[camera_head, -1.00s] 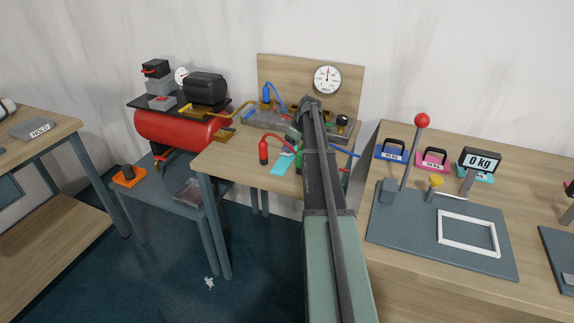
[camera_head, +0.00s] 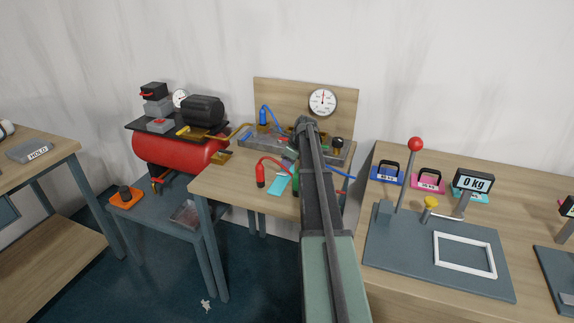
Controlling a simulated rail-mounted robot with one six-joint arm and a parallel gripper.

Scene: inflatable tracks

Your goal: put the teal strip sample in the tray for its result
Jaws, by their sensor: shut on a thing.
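The teal strip sample (camera_head: 278,186) is a flat, bright piece at the wooden test bench, left of my arm. My gripper (camera_head: 288,165) is small and partly hidden behind my arm. It is shut at the strip's upper end, though the contact itself is not clear. The strip shows against the bench top; I cannot tell whether it touches the wood. A grey tray labelled HOLD (camera_head: 30,151) lies on the left table. A round white gauge (camera_head: 322,102) on the backboard has a needle too small to read.
A red compressor (camera_head: 172,153) is further left. A lever press (camera_head: 440,252) with a red knob and a 0 kg display (camera_head: 473,181) fills the right table. Floor shows between the left tables.

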